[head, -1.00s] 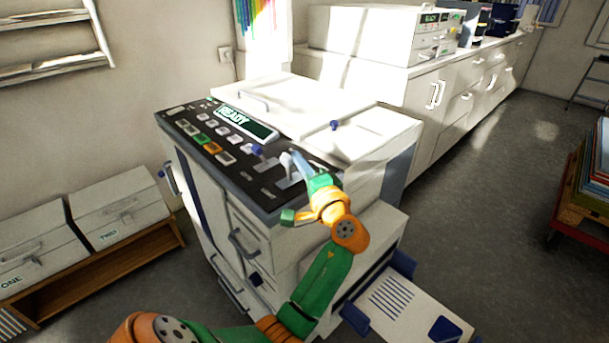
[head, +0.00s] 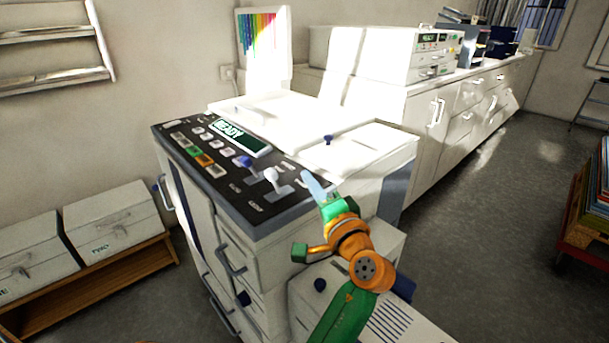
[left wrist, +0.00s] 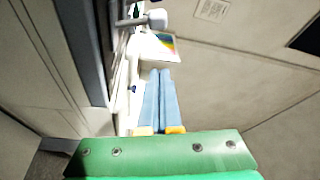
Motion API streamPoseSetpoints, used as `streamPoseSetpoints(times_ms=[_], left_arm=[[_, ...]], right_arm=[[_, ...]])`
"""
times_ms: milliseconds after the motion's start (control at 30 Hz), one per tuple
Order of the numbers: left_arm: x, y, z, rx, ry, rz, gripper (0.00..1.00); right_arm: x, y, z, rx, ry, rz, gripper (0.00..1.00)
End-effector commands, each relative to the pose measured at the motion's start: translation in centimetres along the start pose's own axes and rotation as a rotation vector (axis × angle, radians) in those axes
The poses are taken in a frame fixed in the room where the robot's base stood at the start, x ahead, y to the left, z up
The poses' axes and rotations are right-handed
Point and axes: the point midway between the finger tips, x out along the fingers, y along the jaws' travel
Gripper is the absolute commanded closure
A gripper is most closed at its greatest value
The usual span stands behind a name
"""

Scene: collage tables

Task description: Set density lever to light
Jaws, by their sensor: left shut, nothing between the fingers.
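The copier's dark control panel (head: 214,178) carries two levers near its right end. One has a white knob (head: 271,175) standing up from a light slot plate; the other has a blue knob (head: 243,161). Small labels beside them are too blurred to tell for sure which lever sets density. My left gripper (head: 308,178) is shut and empty, its pale blue fingers pressed together just right of the white-knobbed lever, apparently apart from it. In the left wrist view, the shut fingers (left wrist: 159,72) point toward a white-knobbed lever (left wrist: 156,18), with a gap between. My right gripper is out of view.
The copier's white lid (head: 290,118) rises behind the panel. An output tray (head: 385,325) juts out below my left arm. White boxes (head: 112,215) stand on a low wooden shelf at left. A long white counter (head: 420,115) runs behind; open floor lies to the right.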

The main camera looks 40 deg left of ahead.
Motion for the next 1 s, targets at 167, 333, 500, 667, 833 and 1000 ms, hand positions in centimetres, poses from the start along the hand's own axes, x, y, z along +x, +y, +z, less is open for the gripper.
streamPoseSetpoints(times_ms=[167,333,500,667,833,1000], left_arm=[[-2.6,0.2,0.0,0.000,0.000,0.002,1.00],[-3.3,0.0,0.0,-0.001,-0.001,0.001,1.00],[-3.3,0.0,0.0,0.000,-0.001,0.000,1.00],[-3.3,0.0,0.0,0.000,-0.001,0.000,1.00],[-3.4,2.7,1.0,-0.023,0.014,0.087,1.00],[-7.2,15.2,6.5,-0.143,0.037,0.573,1.00]], right_arm=[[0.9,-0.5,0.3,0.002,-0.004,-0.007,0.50],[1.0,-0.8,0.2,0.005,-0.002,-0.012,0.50],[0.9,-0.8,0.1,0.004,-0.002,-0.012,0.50],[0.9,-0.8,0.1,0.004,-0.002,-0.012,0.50],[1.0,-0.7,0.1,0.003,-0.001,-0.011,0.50],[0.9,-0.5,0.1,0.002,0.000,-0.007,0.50]])
